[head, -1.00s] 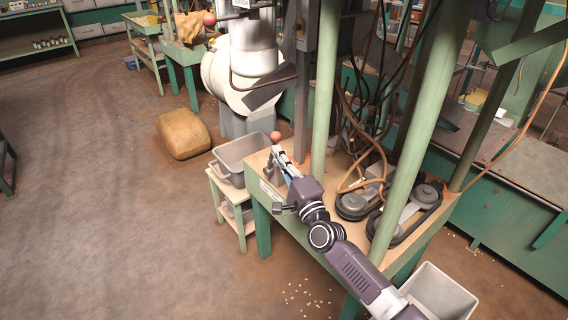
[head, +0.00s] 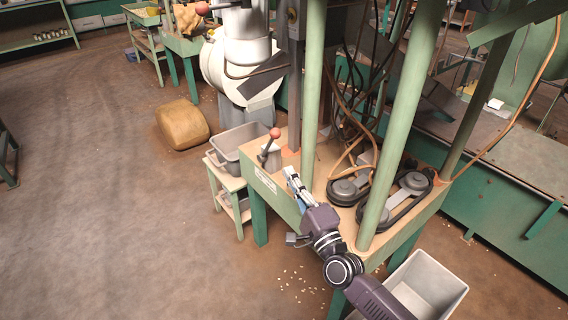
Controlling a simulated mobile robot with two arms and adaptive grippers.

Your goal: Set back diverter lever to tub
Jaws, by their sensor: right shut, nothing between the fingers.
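A lever with a red ball knob (head: 275,133) stands on the left end of the near wooden-topped table, leaning slightly right in the picture. A grey block is beside its rod. A second red ball knob (head: 202,8) shows at the top, by the white machine at the back; its rod is hard to make out. A grey tub (head: 225,143) stands on a small stand at the near table's left end. My right gripper (head: 290,172) is shut and empty, over the table edge, below and right of the near lever and apart from it. My left gripper is out of view.
Green posts (head: 402,120) and hanging cables rise from the near table, with belt pulleys (head: 400,200) among them. A pale bin (head: 446,296) stands at lower right. A tan sack (head: 182,124) lies on the floor. The floor at left is clear.

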